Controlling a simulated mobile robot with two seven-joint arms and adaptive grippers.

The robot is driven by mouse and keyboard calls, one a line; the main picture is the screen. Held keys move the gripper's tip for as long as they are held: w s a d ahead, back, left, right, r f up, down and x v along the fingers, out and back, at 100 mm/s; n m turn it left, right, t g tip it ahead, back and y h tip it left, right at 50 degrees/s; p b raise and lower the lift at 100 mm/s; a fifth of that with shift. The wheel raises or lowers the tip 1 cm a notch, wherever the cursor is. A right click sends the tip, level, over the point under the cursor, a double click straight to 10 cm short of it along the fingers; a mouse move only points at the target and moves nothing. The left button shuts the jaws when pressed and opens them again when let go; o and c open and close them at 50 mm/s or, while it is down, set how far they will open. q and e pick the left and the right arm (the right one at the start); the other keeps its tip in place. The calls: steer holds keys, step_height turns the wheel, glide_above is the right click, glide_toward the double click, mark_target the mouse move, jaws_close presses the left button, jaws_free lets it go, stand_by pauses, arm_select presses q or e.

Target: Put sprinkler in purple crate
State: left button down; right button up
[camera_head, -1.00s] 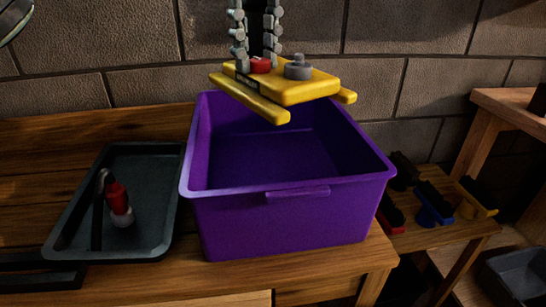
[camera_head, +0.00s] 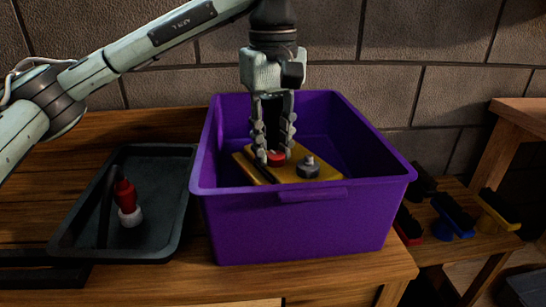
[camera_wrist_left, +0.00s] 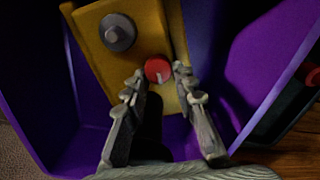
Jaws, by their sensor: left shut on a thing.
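The sprinkler (camera_head: 291,161) is a flat yellow body with a red knob and a grey round fitting. It is inside the purple crate (camera_head: 300,222), low between its walls. My left gripper (camera_head: 273,158) reaches down into the crate and is shut on the sprinkler at its red knob. In the left wrist view the fingertips (camera_wrist_left: 158,78) lie on either side of the red knob, and the sprinkler (camera_wrist_left: 138,40) extends away beyond them. The crate's front wall hides the sprinkler's underside, so I cannot tell whether it touches the crate floor. My right gripper is not in view.
A dark tray (camera_head: 165,235) with a red and white item (camera_head: 127,203) stands left of the crate on the wooden bench (camera_head: 60,160). Several brushes (camera_head: 452,217) lie on a lower shelf at the right. A brick wall is behind.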

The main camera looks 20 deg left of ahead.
arm_select(q)
steer(key=shift+f, duration=1.15)
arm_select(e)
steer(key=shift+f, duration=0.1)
arm_select(q)
steer(key=shift+f, duration=0.1)
steer(key=c, duration=1.5)
jaws_free()
steer(key=shift+o, duration=1.4)
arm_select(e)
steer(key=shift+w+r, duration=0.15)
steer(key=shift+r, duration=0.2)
